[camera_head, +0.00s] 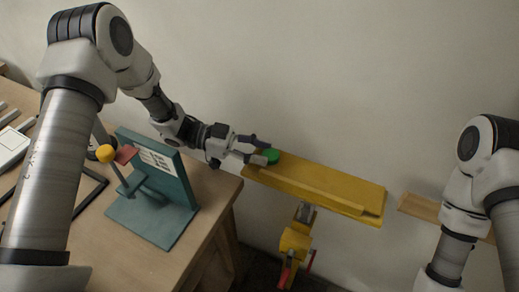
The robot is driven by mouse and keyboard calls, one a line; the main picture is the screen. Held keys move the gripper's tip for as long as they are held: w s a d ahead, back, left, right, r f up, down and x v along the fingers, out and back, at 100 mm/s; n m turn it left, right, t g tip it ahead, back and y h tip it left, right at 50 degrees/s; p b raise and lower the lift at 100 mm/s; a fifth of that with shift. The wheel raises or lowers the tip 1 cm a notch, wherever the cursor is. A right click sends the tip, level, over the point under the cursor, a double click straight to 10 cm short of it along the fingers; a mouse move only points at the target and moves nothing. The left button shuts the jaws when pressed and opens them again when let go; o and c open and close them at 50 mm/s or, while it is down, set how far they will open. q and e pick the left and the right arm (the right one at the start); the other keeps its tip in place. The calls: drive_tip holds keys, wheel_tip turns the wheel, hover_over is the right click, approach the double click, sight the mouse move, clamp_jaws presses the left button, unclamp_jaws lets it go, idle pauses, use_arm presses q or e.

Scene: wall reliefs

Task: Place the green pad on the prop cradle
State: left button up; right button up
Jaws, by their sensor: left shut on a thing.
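A yellow bracket (295,243) with red parts hangs below the ledge. A wooden shelf (418,206) is at right, partly behind my right arm.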

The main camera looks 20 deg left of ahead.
use_arm(q)
drive_tip(key=shift+s+f, duration=0.1)
drive_tip(key=o, duration=0.4)
drive_tip(key=shift+o, duration=0.4)
drive_tip(key=shift+a, duration=0.2)
drive_tip(key=a+r+b, duration=0.2)
drive_tip(key=a, duration=0.9)
drive_tip(key=shift+s+a, duration=0.2)
drive_tip(key=shift+s, duration=0.05)
